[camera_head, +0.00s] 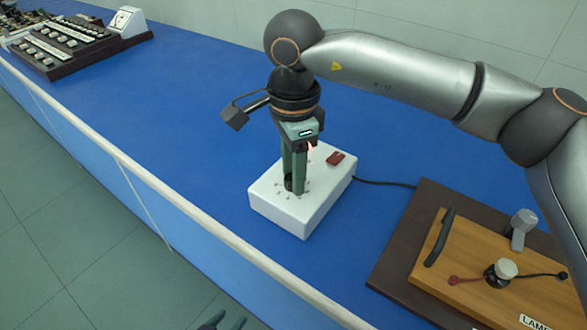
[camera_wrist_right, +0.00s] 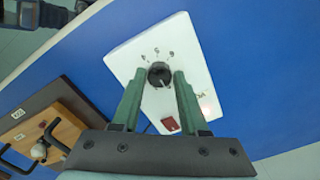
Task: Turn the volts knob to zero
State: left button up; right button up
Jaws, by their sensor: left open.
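The volts knob (camera_wrist_right: 159,75) is a small round black knob with a dial of numbers on a white box (camera_head: 275,215). In the head view it is mostly hidden behind the fingers. My right gripper (camera_head: 296,188) points down at the box. In the right wrist view its green fingertips (camera_wrist_right: 161,82) stand on either side of the knob, very close to it; whether they touch it I cannot tell. Where the knob points is too small to read. My left gripper (camera_head: 222,322) is open and empty at the bottom edge of the head view, in front of the bench, mostly out of frame.
A red switch (camera_head: 336,158) sits on the white box beside the gripper. A black cable leads right to a wooden lamp unit (camera_head: 440,270) on a dark base. A keyboard-like device (camera_head: 75,45) stands far left. A pale rail (camera_head: 170,195) runs along the front edge. Blue bench between is clear.

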jog(key=o, duration=0.3)
notch_tip(320, 180, up, 12)
jog(key=shift+r+p, duration=0.25)
jog(key=shift+p, duration=0.5)
